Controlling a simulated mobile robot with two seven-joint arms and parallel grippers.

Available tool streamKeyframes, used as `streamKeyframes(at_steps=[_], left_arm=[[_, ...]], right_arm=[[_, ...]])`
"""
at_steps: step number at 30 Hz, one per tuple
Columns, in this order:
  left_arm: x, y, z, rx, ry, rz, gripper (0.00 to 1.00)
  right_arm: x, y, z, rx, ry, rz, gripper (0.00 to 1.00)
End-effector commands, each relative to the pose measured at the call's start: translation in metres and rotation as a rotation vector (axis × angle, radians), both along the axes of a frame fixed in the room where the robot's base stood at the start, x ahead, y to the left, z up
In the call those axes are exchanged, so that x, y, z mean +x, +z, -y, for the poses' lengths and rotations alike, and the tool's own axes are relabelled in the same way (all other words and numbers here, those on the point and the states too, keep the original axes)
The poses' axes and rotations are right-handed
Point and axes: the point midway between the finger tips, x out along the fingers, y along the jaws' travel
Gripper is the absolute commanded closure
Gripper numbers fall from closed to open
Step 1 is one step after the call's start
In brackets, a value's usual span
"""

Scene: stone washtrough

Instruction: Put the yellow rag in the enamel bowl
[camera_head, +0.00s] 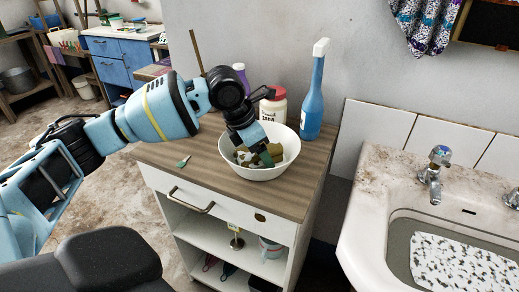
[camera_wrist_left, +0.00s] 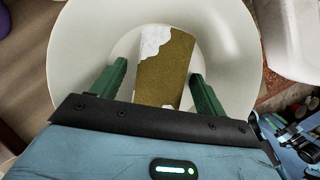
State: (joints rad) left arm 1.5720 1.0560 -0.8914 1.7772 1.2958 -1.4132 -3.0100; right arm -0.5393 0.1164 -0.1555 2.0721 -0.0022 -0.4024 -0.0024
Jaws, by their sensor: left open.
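The white enamel bowl (camera_head: 287,161) stands on the wooden top of a small cabinet; its rim also shows in the left wrist view (camera_wrist_left: 70,60). A mustard-yellow rag (camera_wrist_left: 162,75) with a white patch lies inside the bowl, and parts of it show in the head view (camera_head: 243,158). My left gripper (camera_head: 262,158) reaches down into the bowl. Its green fingers (camera_wrist_left: 160,70) are open, one on each side of the rag, with visible gaps. They do not grip it. My right gripper is not in view.
A blue bottle (camera_head: 313,95) and a red-and-white jar (camera_head: 273,104) stand behind the bowl, with a purple bottle (camera_head: 241,76) farther left. A small green item (camera_head: 183,162) lies on the cabinet top (camera_head: 205,172). A stone sink (camera_head: 378,200) with taps is at right.

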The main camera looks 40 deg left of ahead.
Motion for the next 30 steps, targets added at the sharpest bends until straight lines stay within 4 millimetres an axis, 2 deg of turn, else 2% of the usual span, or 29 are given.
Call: streamKeyframes(at_steps=[8, 11, 21, 25, 30], left_arm=[[-0.002, 0.009, -0.001, -0.001, 0.0, 0.003, 0.26], [-0.006, 0.022, -0.004, 0.0, 0.002, 0.003, 0.26], [-0.029, 0.084, -0.015, 0.0, 0.0, 0.005, 0.26], [-0.035, 0.101, -0.019, 0.0, 0.001, 0.004, 0.26], [-0.04, 0.111, -0.02, 0.0, -0.001, 0.001, 0.26]], right_arm=[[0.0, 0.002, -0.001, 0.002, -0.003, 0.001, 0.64], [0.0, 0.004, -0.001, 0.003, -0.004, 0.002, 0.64], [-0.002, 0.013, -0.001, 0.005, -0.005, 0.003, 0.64], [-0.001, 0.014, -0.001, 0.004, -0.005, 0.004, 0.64], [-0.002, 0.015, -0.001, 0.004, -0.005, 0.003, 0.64]])
